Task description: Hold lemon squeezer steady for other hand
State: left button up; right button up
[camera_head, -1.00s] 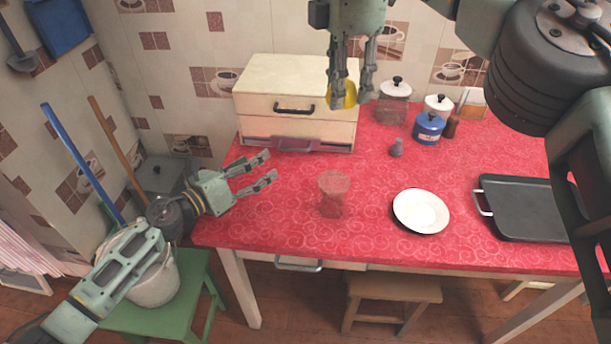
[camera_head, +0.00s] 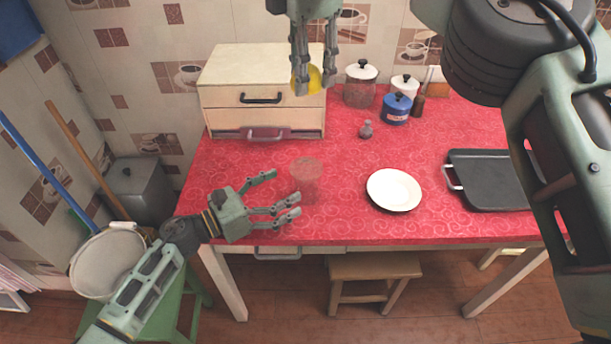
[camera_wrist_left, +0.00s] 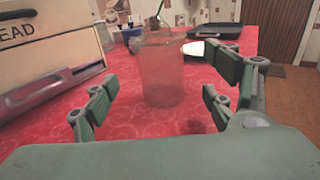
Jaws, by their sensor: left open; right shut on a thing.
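The lemon squeezer looks like a clear reddish cup (camera_head: 305,172) standing upright on the red counter near its front edge. It also shows in the left wrist view (camera_wrist_left: 162,75), ahead of my fingers and between them, with gaps at both sides. My left gripper (camera_head: 284,190) is open and empty, just to the lower left of the cup. My right gripper (camera_head: 315,89) is shut on a yellow lemon (camera_head: 313,77), held in the air in front of the bread box. Part of the lemon is hidden by the fingers.
The bread box (camera_head: 255,72) stands at the back left. A white plate (camera_head: 394,188) lies right of the cup, and a dark tray (camera_head: 490,180) is farther right. A small grey shaker (camera_head: 366,130) and several canisters, one blue (camera_head: 396,109), stand behind.

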aim_at(307, 177)
pick_arm(q)
jog(key=x, duration=0.7)
jog(key=shift+a+r, duration=0.1)
jog(key=shift+w+d, duration=0.1)
jog(key=shift+d, duration=0.2)
jog(key=c, duration=1.4)
jog(key=shift+c, duration=0.2)
pick_arm(e)
notch_tip(307, 177, down, 16)
jog(key=shift+r, duration=0.2)
